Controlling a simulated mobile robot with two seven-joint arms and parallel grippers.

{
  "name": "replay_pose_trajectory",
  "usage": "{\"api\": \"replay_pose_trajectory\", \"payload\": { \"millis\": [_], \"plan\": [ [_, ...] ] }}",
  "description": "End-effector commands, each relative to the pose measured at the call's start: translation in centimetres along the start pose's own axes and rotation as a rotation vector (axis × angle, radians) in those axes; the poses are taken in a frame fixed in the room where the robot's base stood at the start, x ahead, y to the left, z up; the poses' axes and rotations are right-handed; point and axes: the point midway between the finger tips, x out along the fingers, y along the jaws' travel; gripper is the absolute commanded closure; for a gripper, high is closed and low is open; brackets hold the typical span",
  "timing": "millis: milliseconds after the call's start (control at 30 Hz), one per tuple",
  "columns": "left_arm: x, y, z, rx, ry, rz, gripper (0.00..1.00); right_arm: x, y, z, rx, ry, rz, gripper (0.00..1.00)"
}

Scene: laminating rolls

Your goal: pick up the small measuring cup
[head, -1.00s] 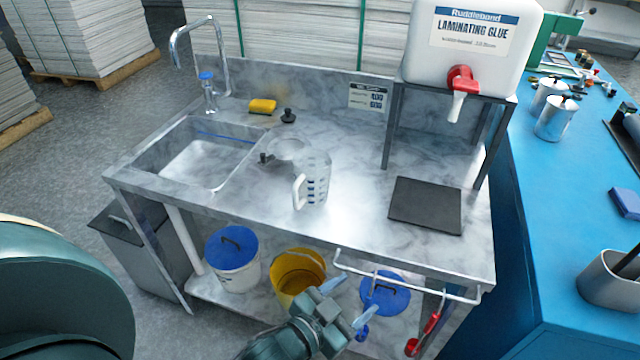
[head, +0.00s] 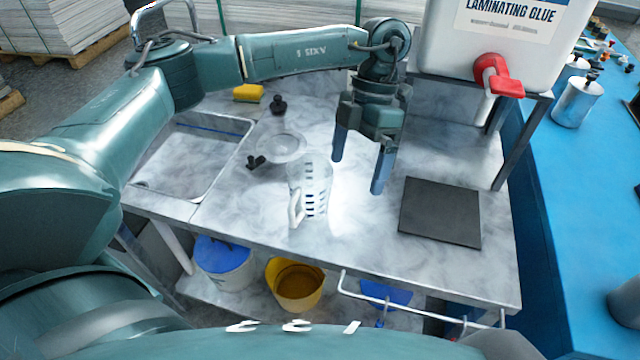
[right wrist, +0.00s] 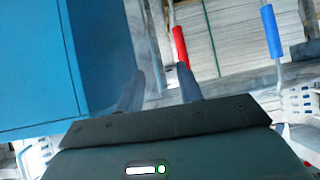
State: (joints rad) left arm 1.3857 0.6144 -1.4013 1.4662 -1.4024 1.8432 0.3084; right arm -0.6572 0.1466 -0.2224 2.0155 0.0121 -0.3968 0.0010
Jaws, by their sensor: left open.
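The measuring cup (head: 322,186) is clear, with dark marks and a white handle on its left front side. It stands upright on the marble-look counter (head: 270,222), near the middle in the head view. My left gripper (head: 359,172) hangs fingers down, just right of and above the cup. Its fingers are apart, with nothing between them, and I see no contact with the cup. My right gripper (right wrist: 160,78) shows in the right wrist view with its two fingers apart and nothing visible between them.
A round pale dish (head: 280,148) lies just behind the cup. A sink (head: 190,160) is at left, a dark square mat (head: 440,212) at right. The glue tank (head: 450,60) with red tap stands behind on a frame. Buckets sit below; a rail runs along the front edge.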

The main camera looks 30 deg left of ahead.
Motion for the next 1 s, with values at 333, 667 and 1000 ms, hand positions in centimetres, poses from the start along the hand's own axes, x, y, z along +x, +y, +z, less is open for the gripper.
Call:
{"api": "replay_pose_trajectory", "payload": {
  "millis": [333, 667, 1000],
  "plan": [
    [-3.1, 6.0, -3.7, -0.154, 0.080, 0.229, 0.00, 0.0, -0.1, 0.5, 0.000, -0.005, -0.002, 0.64],
    [2.2, 7.0, -4.1, -0.150, 0.075, 0.227, 0.00, 0.0, -0.3, 0.5, -0.008, 0.005, -0.011, 0.64],
    [5.2, 8.0, -4.6, -0.151, 0.078, 0.225, 0.00, -0.2, -0.4, 0.1, -0.008, 0.008, -0.014, 0.64]
  ]
}}
